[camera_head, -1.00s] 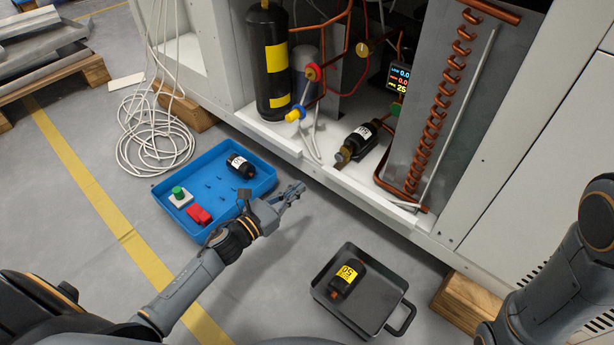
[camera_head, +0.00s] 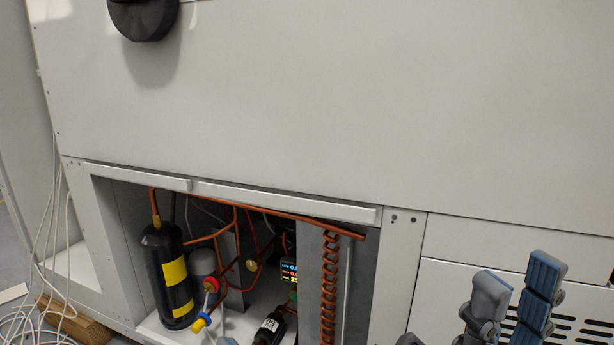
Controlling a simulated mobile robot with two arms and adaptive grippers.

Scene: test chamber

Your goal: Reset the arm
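My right gripper (camera_head: 515,290) is raised at the lower right, in front of the white cabinet. Its two fingers point up with a gap between them and nothing in the gap. The rest of my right arm is below the frame. The rest of my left arm is out of view.
The white cabinet (camera_head: 300,100) fills most of the view. Its open bay holds a black cylinder with yellow bands (camera_head: 170,275), copper coils (camera_head: 329,290), a small display (camera_head: 289,272) and a black labelled canister (camera_head: 270,329). White cable (camera_head: 40,322) lies at the lower left.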

